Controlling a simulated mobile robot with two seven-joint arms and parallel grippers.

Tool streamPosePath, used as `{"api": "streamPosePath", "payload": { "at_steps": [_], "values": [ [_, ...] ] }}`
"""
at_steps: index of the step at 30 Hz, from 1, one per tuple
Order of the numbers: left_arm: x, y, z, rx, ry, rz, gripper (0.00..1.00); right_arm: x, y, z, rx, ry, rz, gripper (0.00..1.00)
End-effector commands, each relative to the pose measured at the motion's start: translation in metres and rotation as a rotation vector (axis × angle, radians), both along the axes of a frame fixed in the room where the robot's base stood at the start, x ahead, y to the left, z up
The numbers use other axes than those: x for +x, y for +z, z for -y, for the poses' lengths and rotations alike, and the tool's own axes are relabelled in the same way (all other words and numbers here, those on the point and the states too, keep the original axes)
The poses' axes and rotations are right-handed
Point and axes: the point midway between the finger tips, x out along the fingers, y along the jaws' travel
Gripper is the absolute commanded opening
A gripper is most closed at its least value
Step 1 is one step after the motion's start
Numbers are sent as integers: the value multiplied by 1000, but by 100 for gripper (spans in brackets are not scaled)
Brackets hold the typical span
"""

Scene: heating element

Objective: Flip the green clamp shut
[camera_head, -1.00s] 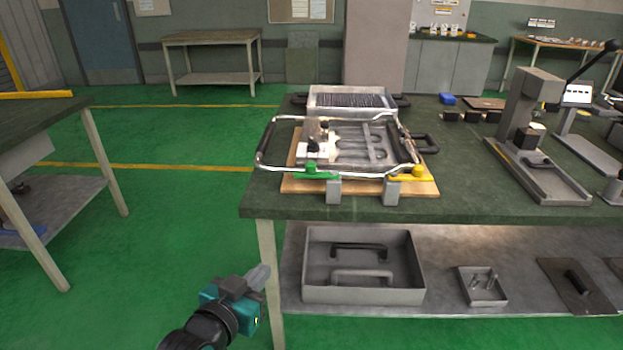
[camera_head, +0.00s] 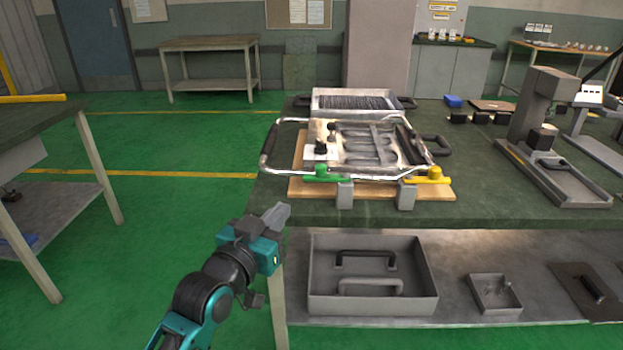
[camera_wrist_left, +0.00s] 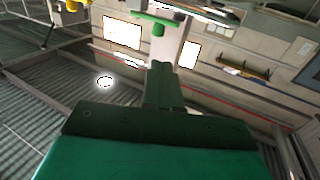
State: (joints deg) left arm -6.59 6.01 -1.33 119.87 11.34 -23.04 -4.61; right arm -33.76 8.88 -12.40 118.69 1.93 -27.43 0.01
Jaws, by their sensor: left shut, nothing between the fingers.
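The green clamp (camera_head: 326,174) sits at the front left corner of a metal plate fixture (camera_head: 370,150) on a wooden board (camera_head: 300,189). In the left wrist view the green clamp (camera_wrist_left: 157,20) shows at the top, beyond the fingers. A yellow clamp (camera_head: 428,177) is at the front right of the fixture. My left gripper (camera_head: 279,213) is shut and empty, below and left of the green clamp, apart from it and just off the table's front left corner. Its fingers also show in the left wrist view (camera_wrist_left: 164,78). My right gripper is not seen.
The fixture stands on a dark green table (camera_head: 480,208). A bent metal tube frame (camera_head: 270,148) sticks out over the fixture's left side. A press (camera_head: 545,120) stands at the right. A grey tray (camera_head: 372,304) with handles is on the lower shelf. Open floor lies left of the table.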

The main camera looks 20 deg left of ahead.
Motion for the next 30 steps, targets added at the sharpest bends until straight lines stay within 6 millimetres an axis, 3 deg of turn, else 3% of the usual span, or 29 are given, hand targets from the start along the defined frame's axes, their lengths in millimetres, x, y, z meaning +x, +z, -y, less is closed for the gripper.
{"api": "streamPosePath", "payload": {
  "at_steps": [5,21,30],
  "values": [
    [16,-1,2,-1,0,1,0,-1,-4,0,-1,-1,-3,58],
    [111,-1,13,-1,-1,1,0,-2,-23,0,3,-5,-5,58],
    [136,-1,16,0,0,-1,0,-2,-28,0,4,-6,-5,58]
  ]
}}
